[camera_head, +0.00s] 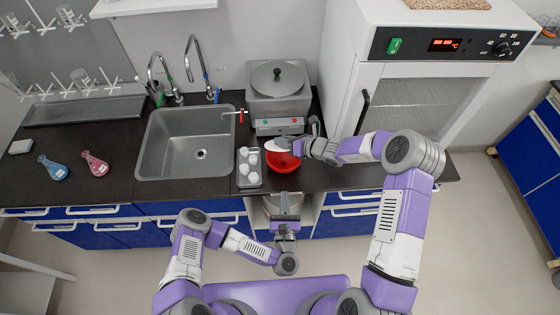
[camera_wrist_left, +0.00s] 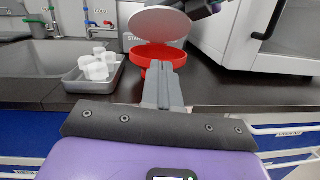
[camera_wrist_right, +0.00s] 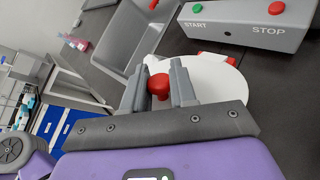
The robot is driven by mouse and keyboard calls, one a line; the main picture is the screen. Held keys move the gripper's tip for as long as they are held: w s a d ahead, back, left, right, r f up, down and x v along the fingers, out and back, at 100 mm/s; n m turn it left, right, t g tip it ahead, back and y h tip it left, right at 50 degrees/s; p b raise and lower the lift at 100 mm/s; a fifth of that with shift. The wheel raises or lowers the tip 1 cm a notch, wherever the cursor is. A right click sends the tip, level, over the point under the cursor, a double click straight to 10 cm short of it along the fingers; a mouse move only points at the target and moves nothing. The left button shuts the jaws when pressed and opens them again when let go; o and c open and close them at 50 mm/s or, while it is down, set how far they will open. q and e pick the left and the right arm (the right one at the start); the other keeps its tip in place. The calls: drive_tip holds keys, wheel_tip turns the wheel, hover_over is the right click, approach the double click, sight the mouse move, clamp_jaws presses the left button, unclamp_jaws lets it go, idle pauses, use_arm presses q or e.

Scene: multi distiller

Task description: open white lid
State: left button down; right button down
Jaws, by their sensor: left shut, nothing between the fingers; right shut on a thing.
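The white lid (camera_head: 277,146) is a round disc with a red knob (camera_wrist_right: 158,86). My right gripper (camera_wrist_right: 158,88) is shut on that knob. In the left wrist view the lid (camera_wrist_left: 158,25) is tilted and held above the red pot (camera_wrist_left: 157,52), apart from it. The red pot (camera_head: 283,162) stands open on the dark counter, and the arm and lid partly cover it in the head view. My left gripper (camera_wrist_left: 164,85) is shut and empty, at the counter's front edge before the pot. It also shows in the head view (camera_head: 285,206).
The white oven (camera_head: 420,75) bounds the right side.

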use_arm(q)
drive_tip(key=n+y, duration=0.1)
drive_tip(key=n, duration=0.1)
approach(279, 150)
drive_tip(key=w+f, duration=0.4)
drive_tip(key=shift+w+d+r, duration=0.1)
drive_tip(key=shift+w+r, duration=0.5)
drive_tip(key=shift+r, duration=0.3)
drive_tip(key=shift+w+d+r, duration=0.1)
drive_tip(key=shift+w+r, duration=0.5)
drive_tip(key=shift+r, duration=0.3)
